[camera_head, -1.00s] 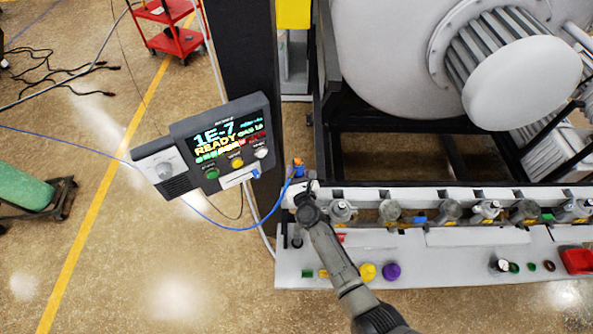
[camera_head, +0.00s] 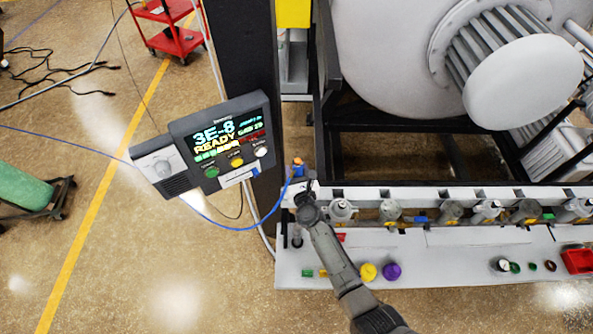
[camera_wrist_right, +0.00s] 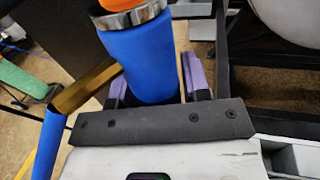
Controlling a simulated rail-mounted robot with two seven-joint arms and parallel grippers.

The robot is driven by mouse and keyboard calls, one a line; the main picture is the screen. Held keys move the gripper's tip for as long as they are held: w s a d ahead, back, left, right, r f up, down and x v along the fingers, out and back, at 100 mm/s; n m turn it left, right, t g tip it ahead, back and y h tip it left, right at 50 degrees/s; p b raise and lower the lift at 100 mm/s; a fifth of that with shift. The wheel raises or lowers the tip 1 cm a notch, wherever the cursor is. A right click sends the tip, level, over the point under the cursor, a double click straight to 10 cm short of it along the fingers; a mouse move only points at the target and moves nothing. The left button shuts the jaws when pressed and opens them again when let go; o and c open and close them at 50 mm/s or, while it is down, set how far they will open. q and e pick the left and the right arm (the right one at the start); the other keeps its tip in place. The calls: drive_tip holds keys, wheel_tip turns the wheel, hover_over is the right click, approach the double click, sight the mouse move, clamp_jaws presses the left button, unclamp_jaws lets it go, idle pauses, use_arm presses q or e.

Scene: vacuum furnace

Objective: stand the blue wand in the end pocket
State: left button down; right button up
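The blue wand (camera_head: 298,172) has an orange top and stands roughly upright at the left end of the white rail (camera_head: 360,193). My right gripper (camera_head: 301,184) is at this end of the rail. In the right wrist view the wand's thick blue body (camera_wrist_right: 140,62) lies between the two purple-sided fingers of my right gripper (camera_wrist_right: 152,85), which look closed on it. A metal ring and the orange part show above the blue body. The wand's lower end and the end pocket are hidden by the gripper, so I cannot tell whether the wand is seated. My left gripper is not in view.
A control panel with a lit screen (camera_head: 228,140) stands left of the wand. A blue hose (camera_head: 225,227) loops below it. Several grey fittings (camera_head: 390,209) line the rail. Yellow and purple round pieces (camera_head: 392,271) and a red bin (camera_head: 577,261) are on the white shelf.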

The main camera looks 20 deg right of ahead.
drive_tip(key=o, duration=0.4)
drive_tip(key=shift+s, duration=0.45)
drive_tip(key=shift+s+a+p, duration=0.25)
drive_tip(key=shift+s+p, duration=0.2)
drive_tip(key=shift+s, duration=1.7)
drive_tip(key=shift+s+a+p, duration=0.2)
drive_tip(key=shift+s+p, duration=0.2)
drive_tip(key=shift+s, duration=1.7)
drive_tip(key=shift+s+a+p, duration=0.25)
drive_tip(key=shift+s+p, duration=0.2)
drive_tip(key=shift+s, duration=1.7)
